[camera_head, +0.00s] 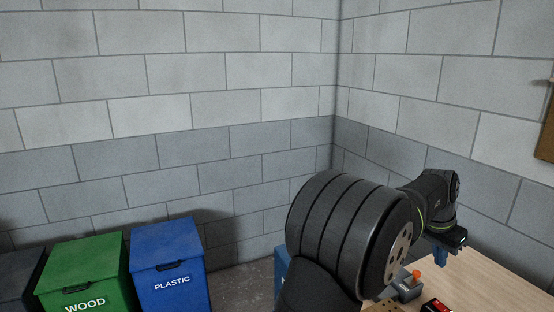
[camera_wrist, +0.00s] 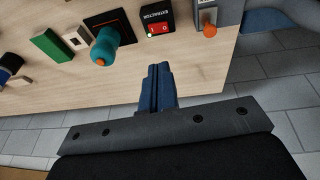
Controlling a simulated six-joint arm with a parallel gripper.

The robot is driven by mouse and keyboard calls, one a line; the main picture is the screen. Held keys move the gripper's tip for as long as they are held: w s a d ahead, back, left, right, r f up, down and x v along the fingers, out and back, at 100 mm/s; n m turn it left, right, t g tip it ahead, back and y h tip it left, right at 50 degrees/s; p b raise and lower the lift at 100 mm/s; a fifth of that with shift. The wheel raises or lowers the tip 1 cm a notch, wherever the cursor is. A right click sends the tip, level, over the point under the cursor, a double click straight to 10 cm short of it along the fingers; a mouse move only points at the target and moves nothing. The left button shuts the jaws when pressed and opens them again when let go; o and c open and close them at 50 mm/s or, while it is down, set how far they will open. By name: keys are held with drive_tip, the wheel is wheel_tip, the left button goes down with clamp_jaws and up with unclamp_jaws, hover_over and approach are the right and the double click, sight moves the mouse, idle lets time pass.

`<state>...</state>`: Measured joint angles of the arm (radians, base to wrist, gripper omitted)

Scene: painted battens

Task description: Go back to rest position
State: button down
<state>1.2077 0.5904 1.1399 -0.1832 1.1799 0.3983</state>
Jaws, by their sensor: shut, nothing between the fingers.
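My gripper (camera_wrist: 160,72) shows in the wrist view with its two dark blue fingers together and nothing between them. It is over the near edge of the light wooden table (camera_wrist: 70,100), clear of the objects there.
On the table are a teal cylinder (camera_wrist: 105,46) with an orange end, a green block (camera_wrist: 52,45), a red-and-black EXTRACTOR switch box (camera_wrist: 157,18) and an orange-knobbed grey box (camera_head: 409,289). Green WOOD (camera_head: 84,270) and blue PLASTIC (camera_head: 168,262) bins stand at left.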

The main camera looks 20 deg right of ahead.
drive_tip(key=w+a+r+h, duration=0.1)
drive_tip(key=a+r, duration=0.3)
drive_tip(key=shift+w+a+g, duration=0.15)
drive_tip(key=shift+w+g, duration=0.05)
drive_tip(key=shift+g, duration=0.1)
drive_tip(key=shift+r, duration=0.1)
drive_tip(key=c, duration=0.9)
unclamp_jaws()
drive_tip(key=o, duration=0.4)
drive_tip(key=shift+s, duration=0.15)
drive_tip(key=o, duration=0.5)
drive_tip(key=s+d+r+t, duration=0.1)
drive_tip(key=s+d+r, duration=0.1)
drive_tip(key=s, duration=1.3)
drive_tip(key=shift+s+d+r, duration=0.15)
drive_tip(key=shift+s+r, duration=0.1)
drive_tip(key=x, duration=1)
drive_tip(key=shift+d, duration=0.15)
